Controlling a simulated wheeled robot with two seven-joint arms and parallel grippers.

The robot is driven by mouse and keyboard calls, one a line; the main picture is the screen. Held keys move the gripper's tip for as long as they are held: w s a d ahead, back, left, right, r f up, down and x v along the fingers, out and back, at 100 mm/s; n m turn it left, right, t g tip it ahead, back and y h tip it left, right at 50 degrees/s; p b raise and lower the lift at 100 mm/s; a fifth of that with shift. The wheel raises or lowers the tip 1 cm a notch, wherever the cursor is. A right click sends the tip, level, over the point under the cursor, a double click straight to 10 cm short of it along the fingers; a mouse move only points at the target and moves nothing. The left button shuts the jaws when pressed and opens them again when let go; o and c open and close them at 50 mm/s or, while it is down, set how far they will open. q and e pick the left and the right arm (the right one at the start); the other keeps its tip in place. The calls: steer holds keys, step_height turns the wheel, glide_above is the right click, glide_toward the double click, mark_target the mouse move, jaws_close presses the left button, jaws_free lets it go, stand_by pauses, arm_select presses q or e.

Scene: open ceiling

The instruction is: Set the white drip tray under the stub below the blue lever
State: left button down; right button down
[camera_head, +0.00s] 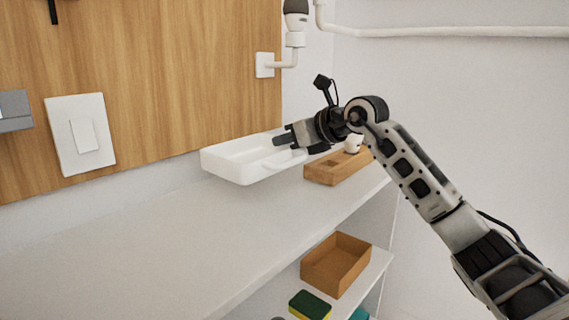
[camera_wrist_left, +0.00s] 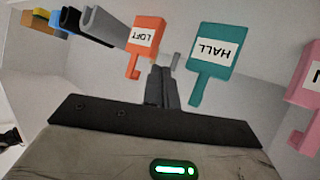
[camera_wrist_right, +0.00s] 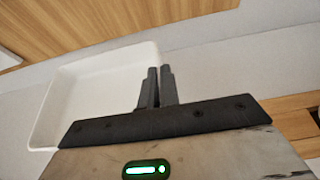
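The white drip tray (camera_head: 222,165) is a shallow open tray near the back of the shelf, under the wooden panel. It looks level; I cannot tell whether it rests on the shelf or is just above it. My right gripper (camera_head: 283,141) is at the tray's right end, its fingers closed at the end wall. In the right wrist view, the tray (camera_wrist_right: 62,100) lies left of the close-set fingers (camera_wrist_right: 156,84). No blue lever shows. A white pipe elbow (camera_head: 292,57) stands above the tray, to its right. My left gripper (camera_wrist_left: 162,84) shows only in its wrist view, shut and apparently empty.
A wooden block (camera_head: 330,170) with a small white item (camera_head: 353,142) sits right of the tray. A brown box (camera_head: 337,262) and a sponge (camera_head: 310,304) are on the lower shelf. The upper shelf (camera_head: 130,240) is clear at left. Hanging tags (camera_wrist_left: 213,58) face my left gripper.

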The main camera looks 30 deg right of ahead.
mark_target(286, 178)
arm_select(q)
steer(key=shift+s+f, duration=0.15)
steer(key=shift+f, duration=0.45)
arm_select(e)
steer(key=w+f, duration=0.1)
steer(key=w+d+f, duration=0.1)
steer(key=shift+f, duration=0.3)
arm_select(q)
steer(key=shift+d+f+b, duration=0.1)
steer(key=shift+f+b, duration=0.2)
arm_select(e)
step_height(286, 178, down, 3)
steer(key=shift+w+d+r, duration=0.1)
steer(key=shift+w+r, duration=0.05)
arm_select(q)
steer(key=shift+w+d, duration=0.1)
steer(key=shift+w, duration=0.15)
arm_select(e)
steer(key=shift+f, duration=0.4)
